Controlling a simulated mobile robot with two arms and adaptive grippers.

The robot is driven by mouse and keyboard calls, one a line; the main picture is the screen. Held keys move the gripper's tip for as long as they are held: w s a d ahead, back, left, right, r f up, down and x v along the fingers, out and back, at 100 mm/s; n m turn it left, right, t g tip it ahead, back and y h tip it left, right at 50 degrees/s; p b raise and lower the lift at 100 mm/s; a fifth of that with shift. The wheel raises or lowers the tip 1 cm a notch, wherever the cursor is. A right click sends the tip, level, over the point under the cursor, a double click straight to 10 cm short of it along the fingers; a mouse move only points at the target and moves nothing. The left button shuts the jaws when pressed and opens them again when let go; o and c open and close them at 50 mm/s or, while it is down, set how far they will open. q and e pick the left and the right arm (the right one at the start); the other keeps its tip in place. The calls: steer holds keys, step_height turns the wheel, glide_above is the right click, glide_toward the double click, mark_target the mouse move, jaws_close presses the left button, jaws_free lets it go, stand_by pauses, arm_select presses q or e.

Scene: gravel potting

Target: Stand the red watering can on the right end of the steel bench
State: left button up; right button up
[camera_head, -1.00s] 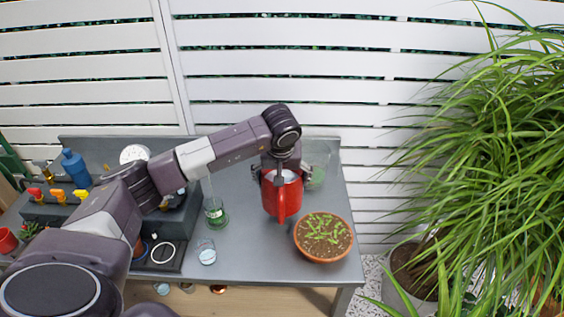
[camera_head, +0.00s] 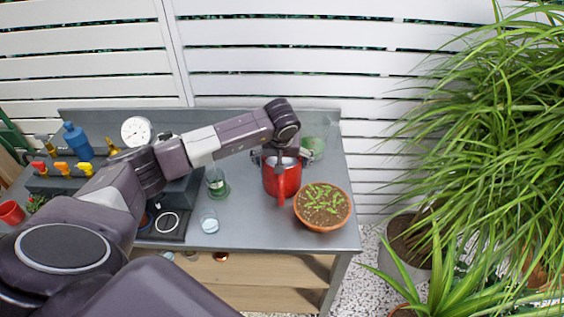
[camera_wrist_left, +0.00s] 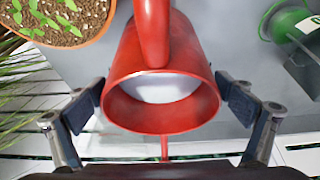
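The red watering can (camera_head: 283,180) stands upright on the right part of the steel bench (camera_head: 246,232), just left of and behind a terracotta bowl of seedlings. Its handle faces the bench front. My left gripper (camera_head: 282,157) is around the can's top, with a finger spread out on each side. In the left wrist view the can (camera_wrist_left: 150,60) lies between the two fingers of the left gripper (camera_wrist_left: 160,95), with narrow gaps beside its rim. The can's base is partly hard to see. My right gripper is not in view.
The terracotta bowl (camera_head: 322,208) stands close to the can. A green-based glass bottle (camera_head: 216,184) and a small glass (camera_head: 209,221) are to the left. A green container (camera_head: 316,146) stands behind right. A large grassy plant (camera_head: 490,140) is beyond the bench's right end.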

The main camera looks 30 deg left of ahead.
arm_select(q)
steer(key=shift+r, duration=0.15)
steer(key=b+v, duration=0.2)
steer(key=v, duration=0.9)
steer(key=shift+d, duration=0.1)
steer(key=shift+s+r, duration=0.2)
steer(key=shift+r, duration=0.2)
steer(key=shift+d+f, duration=0.1)
steer(key=shift+d, duration=0.05)
